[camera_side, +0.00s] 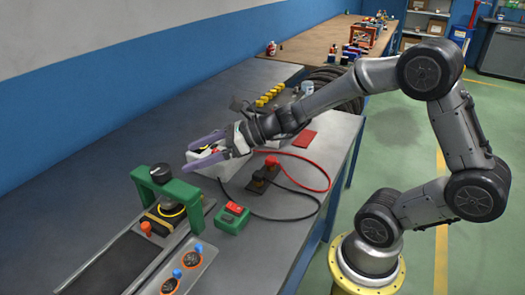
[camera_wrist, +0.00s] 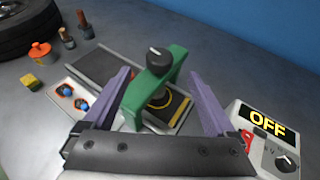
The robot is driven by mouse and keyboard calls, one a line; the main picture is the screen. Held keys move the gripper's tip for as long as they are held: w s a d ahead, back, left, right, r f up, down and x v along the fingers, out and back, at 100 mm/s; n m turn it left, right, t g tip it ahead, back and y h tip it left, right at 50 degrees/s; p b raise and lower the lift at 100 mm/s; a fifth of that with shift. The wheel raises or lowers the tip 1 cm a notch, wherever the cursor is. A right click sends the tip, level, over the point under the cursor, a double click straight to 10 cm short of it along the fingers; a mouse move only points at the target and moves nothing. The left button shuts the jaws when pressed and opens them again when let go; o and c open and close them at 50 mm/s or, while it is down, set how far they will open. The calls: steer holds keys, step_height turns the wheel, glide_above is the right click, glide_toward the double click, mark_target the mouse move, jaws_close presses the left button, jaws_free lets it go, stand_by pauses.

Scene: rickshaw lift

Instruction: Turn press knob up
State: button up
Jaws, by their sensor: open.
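The green press frame (camera_side: 185,192) stands on the grey bench at the lower left in the side view. Its black round knob (camera_side: 160,170) sits on top. In the wrist view the press (camera_wrist: 178,65) is in the middle, and its knob (camera_wrist: 158,56) carries a white mark. A round part with a yellow ring (camera_wrist: 160,98) lies beneath the frame. My gripper (camera_side: 188,154) is open and empty, with purple fingers apart, above and to the right of the knob in the side view. In the wrist view the fingers (camera_wrist: 160,76) flank the press; neither appears to touch the knob.
A white box with an "OFF" display (camera_wrist: 268,124) stands right of the press in the wrist view. A black conveyor-like strip (camera_side: 118,262) and a panel with blue-topped controls (camera_side: 190,262) lie near the press. A green box with a red button (camera_side: 232,216) and cables are nearby.

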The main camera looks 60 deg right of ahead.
steer(key=s+a+r+n+g+y, duration=0.2)
steer(key=s+a+r+n+g, duration=0.2)
steer(key=s+a+r+n, duration=0.45)
steer(key=s+d+r+n+g+h, duration=0.1)
steer(key=s+d+n+g+h, duration=0.2)
steer(key=s+n, duration=0.7)
steer(key=shift+s+d+n+g+h, duration=0.25)
steer(key=shift+d+n+g, duration=0.3)
steer(key=shift+n+g, duration=0.4)
